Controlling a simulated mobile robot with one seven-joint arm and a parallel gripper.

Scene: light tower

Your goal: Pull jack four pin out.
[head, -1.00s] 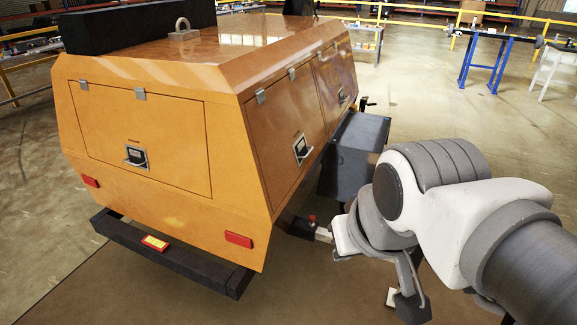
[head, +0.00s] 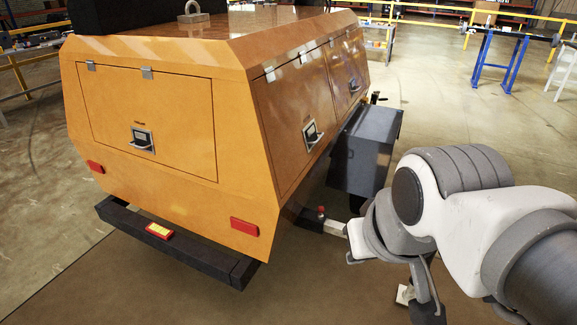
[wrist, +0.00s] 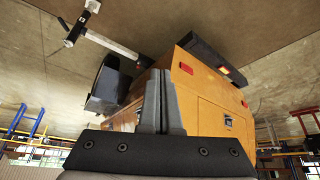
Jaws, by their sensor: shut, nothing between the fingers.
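The orange light tower trailer (head: 180,185) stands left of my arm in the head view. A pale outrigger beam (head: 334,227) sticks out of a dark sleeve low on its right side, with a small red-topped pin (head: 321,211) at the sleeve. No label shows which jack this is. In the wrist view the beam (wrist: 112,47) runs to a jack post (wrist: 75,32) at the upper left. My gripper (wrist: 161,73) is shut and empty, its fingers upright in the picture, apart from the beam. My arm hides part of the beam in the head view.
A dark grey box (head: 367,148) juts from the trailer's side above the beam. A dark bumper (head: 175,242) crosses the trailer's end. A blue stand (head: 498,62) is far back. Floor right of the trailer is open.

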